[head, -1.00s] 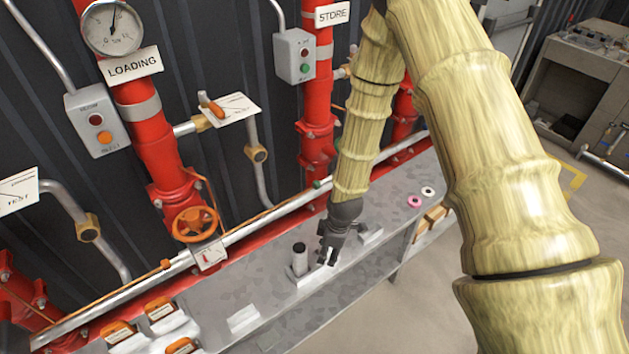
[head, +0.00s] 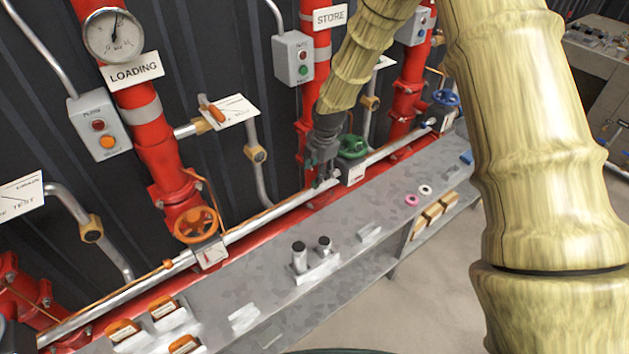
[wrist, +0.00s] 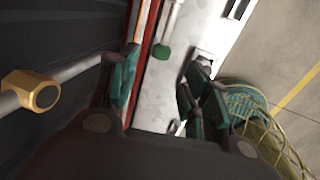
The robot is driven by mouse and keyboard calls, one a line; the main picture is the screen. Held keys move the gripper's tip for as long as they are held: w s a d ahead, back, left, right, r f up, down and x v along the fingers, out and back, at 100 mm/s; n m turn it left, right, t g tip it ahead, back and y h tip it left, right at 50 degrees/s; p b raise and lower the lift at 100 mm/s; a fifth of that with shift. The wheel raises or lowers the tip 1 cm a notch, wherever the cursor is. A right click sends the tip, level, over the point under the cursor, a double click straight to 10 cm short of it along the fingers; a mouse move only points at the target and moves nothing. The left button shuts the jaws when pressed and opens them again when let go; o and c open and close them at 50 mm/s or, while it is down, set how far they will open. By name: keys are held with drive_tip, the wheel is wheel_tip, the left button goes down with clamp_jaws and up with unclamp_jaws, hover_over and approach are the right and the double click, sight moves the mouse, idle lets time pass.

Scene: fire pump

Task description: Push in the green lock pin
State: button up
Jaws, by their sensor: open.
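The green lock pin (wrist: 163,52) shows in the wrist view as a small green knob between and beyond my fingertips, apart from them. How far it is pushed in cannot be told. In the head view my gripper hides it. My gripper (head: 322,181) is at the silver pipe, left of the green handwheel (head: 352,146). In the wrist view my gripper (wrist: 158,82) is open and empty, with one finger on each side.
Two dark-topped cylinders (head: 299,257) (head: 324,247) stand in a holder on the grey shelf (head: 270,303). The orange handwheel (head: 195,224) is to the left. A red pipe (head: 307,125) and a STORE control box (head: 293,60) stand behind. A brass fitting (wrist: 44,92) shows in the wrist view.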

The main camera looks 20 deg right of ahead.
sight(314, 183)
drive_tip(key=shift+w+a+f+p, duration=0.15)
drive_tip(key=shift+f+p, duration=0.25)
drive_tip(key=shift+f, duration=0.8)
drive_tip(key=shift+w+f+p, duration=0.3)
drive_tip(key=shift+f+p, duration=0.05)
drive_tip(key=shift+f, duration=0.85)
drive_tip(key=shift+w+a+f+p, duration=0.15)
drive_tip(key=shift+f+p, duration=0.25)
drive_tip(key=shift+f, duration=0.8)
